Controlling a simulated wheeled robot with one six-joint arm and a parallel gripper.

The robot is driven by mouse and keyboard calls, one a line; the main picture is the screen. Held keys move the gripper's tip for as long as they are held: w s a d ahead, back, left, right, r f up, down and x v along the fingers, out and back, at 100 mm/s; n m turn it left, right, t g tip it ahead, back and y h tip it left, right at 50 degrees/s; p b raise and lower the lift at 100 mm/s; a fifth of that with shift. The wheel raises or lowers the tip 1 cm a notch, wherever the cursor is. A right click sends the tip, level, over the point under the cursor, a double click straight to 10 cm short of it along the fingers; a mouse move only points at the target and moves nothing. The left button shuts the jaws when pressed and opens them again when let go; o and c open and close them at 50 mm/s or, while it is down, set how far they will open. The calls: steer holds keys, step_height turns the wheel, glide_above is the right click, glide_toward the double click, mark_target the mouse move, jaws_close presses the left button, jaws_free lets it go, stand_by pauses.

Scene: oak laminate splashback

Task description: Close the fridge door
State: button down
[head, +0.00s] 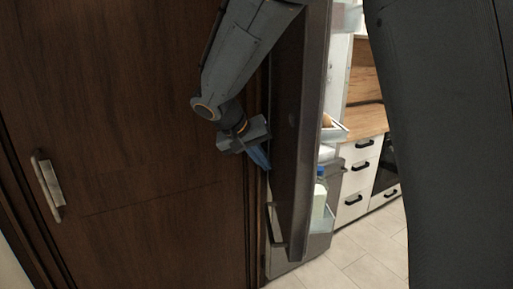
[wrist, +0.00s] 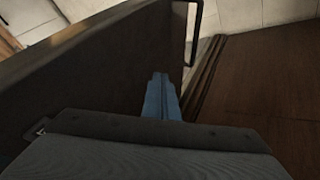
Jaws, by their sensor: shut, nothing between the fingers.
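The fridge door (head: 297,130) stands open in the head view, seen nearly edge-on, with its dark outer face to the left and its shelves on the right. In the wrist view its dark face (wrist: 95,75) fills the left side, and a dark handle (wrist: 194,30) shows at the top. My gripper (head: 262,161) is shut and empty in the gap between the door's outer face and a brown wooden door. Its blue fingers also show in the wrist view (wrist: 161,97). I cannot tell whether they touch the fridge door. The fridge body is not clearly visible.
The brown wooden door (head: 130,130) with a metal handle (head: 48,185) stands close on the left. Bottles (head: 319,200) sit in the door shelves. White drawers (head: 358,180) and an oven (head: 387,172) are behind at right. Tiled floor (head: 365,250) is clear there.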

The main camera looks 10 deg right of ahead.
mark_target(286, 172)
steer(key=d+p, duration=0.1)
steer(key=d, duration=0.1)
steer(key=d+f+p, duration=0.1)
steer(key=d, duration=0.1)
steer(key=shift+d, duration=0.25)
steer(key=shift+s+d, duration=0.1)
